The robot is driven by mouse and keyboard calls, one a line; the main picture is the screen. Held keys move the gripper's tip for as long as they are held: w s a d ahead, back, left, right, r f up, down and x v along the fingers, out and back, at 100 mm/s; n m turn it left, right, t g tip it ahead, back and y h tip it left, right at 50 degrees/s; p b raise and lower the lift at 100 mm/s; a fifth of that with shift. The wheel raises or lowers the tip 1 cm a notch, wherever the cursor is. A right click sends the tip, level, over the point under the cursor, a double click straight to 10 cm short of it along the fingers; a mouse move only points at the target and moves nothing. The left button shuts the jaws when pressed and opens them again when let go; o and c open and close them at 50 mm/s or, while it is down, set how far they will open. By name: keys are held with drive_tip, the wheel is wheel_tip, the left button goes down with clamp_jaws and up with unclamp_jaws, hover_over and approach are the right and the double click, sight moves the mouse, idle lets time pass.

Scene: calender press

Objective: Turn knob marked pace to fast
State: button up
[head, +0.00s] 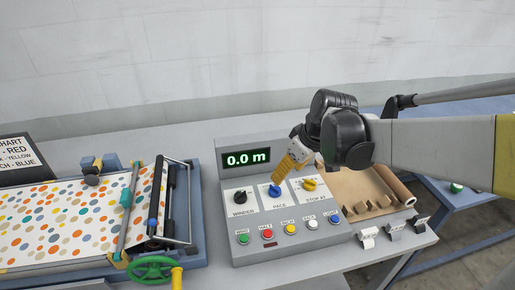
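The knob marked PACE (275,191) is blue and sits in the middle of three knobs on the grey control box (305,240). The black WINDER knob (240,197) is to its left and the yellow STOP AT knob (309,184) to its right. My gripper (281,177) comes in from the right, with its yellow finger part pointing down at the PACE knob. The fingertips are at or just above the knob; I cannot tell whether they touch it. The finger gap and the knob's scale marks are too small or hidden to read.
The display (247,159) reads 0.0 m. Several coloured buttons line the box's lower front, including a red one (268,234). A press with dotted sheet (60,222) and green handwheel (153,269) stands left. Brown paper (352,190) lies right, behind small clips.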

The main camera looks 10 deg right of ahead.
sight(275, 187)
drive_tip(key=b+x, duration=0.4)
drive_tip(key=x, duration=0.7)
drive_tip(key=shift+w+f, duration=0.1)
drive_tip(key=c, duration=1.2)
